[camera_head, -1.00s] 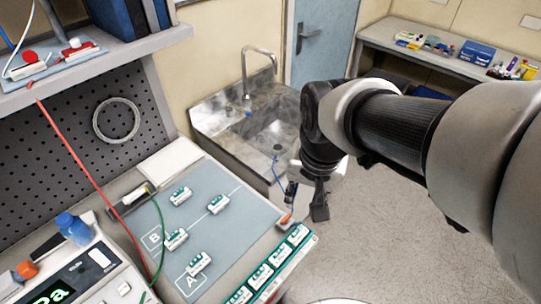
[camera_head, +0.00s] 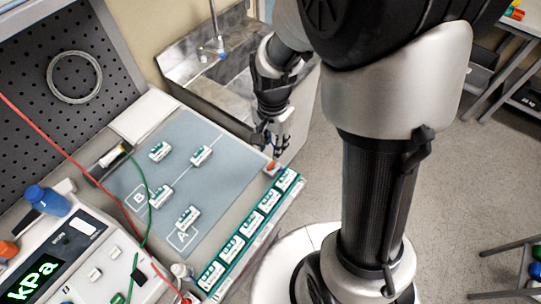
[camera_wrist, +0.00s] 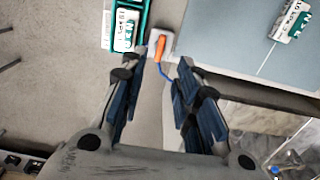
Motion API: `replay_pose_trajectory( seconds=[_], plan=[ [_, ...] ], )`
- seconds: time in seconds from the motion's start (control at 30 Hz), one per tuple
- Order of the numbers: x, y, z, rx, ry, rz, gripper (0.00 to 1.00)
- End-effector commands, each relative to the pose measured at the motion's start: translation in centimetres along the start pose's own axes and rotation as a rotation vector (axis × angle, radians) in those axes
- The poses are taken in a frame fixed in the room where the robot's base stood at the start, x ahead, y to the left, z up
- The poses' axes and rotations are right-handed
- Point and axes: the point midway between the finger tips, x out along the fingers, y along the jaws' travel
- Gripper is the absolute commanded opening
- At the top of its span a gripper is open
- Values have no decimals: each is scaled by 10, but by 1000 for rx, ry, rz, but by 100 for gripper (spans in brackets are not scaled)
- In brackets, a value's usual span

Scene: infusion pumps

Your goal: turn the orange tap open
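The orange tap (camera_head: 271,166) sits on a small white body at the right edge of the bench, beside the row of green-and-white modules. In the wrist view the tap (camera_wrist: 160,45) shows its orange lever, with a blue tube coming off it. My gripper (camera_head: 275,142) hangs over that edge, pointing down. In the wrist view its two fingers (camera_wrist: 163,62) are apart, with nothing between them. The tap shows just beyond the fingertips, roughly in line with the gap. I cannot tell how much height lies between them.
A blue-grey mat (camera_head: 215,178) with several small modules lies left of the tap. A green rack of modules (camera_head: 250,235) runs along the bench's front edge. A steel sink (camera_head: 190,65) stands behind. A kPa meter (camera_head: 50,265) is at left. Open floor lies right.

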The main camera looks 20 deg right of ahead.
Motion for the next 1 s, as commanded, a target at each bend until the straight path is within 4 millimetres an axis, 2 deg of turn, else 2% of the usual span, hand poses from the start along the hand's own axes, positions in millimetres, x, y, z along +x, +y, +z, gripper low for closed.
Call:
replay_pose_trajectory(
  seconds=[0.03,0.2,0.4,0.6,0.83,1.0],
  plan=[
    [15,1,1,0,-3,4,29],
    [50,1,0,-1,-2,3,29],
    [77,0,0,-1,-1,2,29],
    [85,0,0,-1,0,0,29],
    [85,0,0,-1,0,0,29],
    [85,0,0,-1,0,0,18]
  ],
)
